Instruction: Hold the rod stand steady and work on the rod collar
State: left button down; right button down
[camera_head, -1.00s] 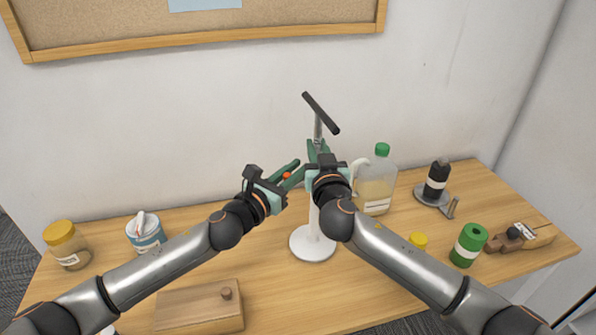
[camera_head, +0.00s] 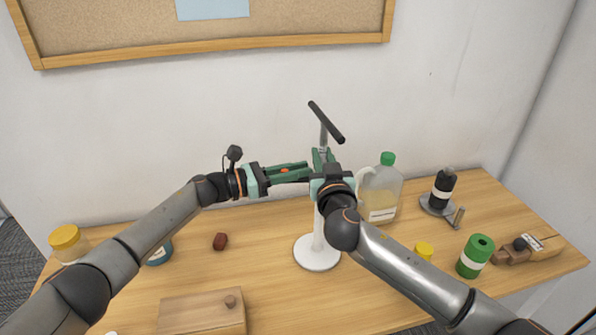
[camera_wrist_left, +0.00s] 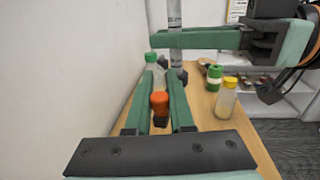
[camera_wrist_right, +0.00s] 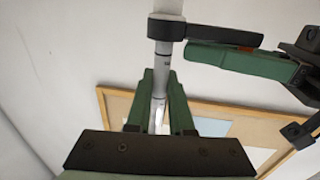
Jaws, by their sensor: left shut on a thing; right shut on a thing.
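The rod stand has a round white base (camera_head: 317,253) on the table and a grey rod with a black T-bar (camera_head: 326,122) on top. My right gripper (camera_head: 321,158) is shut on the rod, which also shows between its fingers in the right wrist view (camera_wrist_right: 158,112). Below that grip, the black rod collar (camera_wrist_right: 165,28) encircles the post, its arm reaching toward my left gripper. My left gripper (camera_head: 304,172) points right, with its fingers around an orange knob (camera_wrist_left: 159,101). The knob appears to belong to the collar's arm. My right gripper hides the collar in the head view.
A green-capped jug (camera_head: 380,192) stands close right of the stand. A wooden box (camera_head: 202,314) and small dark red block (camera_head: 220,241) are left. Wall and corkboard (camera_head: 210,36) lie behind.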

pick_arm(q)
jog(key=shift+s+d, duration=0.1)
dwell(0.5)
jog(key=c, duration=0.8)
grip_release()
jog(key=shift+o, duration=0.2)
jog(key=v, duration=1.2)
jog(key=shift+w, duration=0.2)
jog(key=shift+c, duration=0.4)
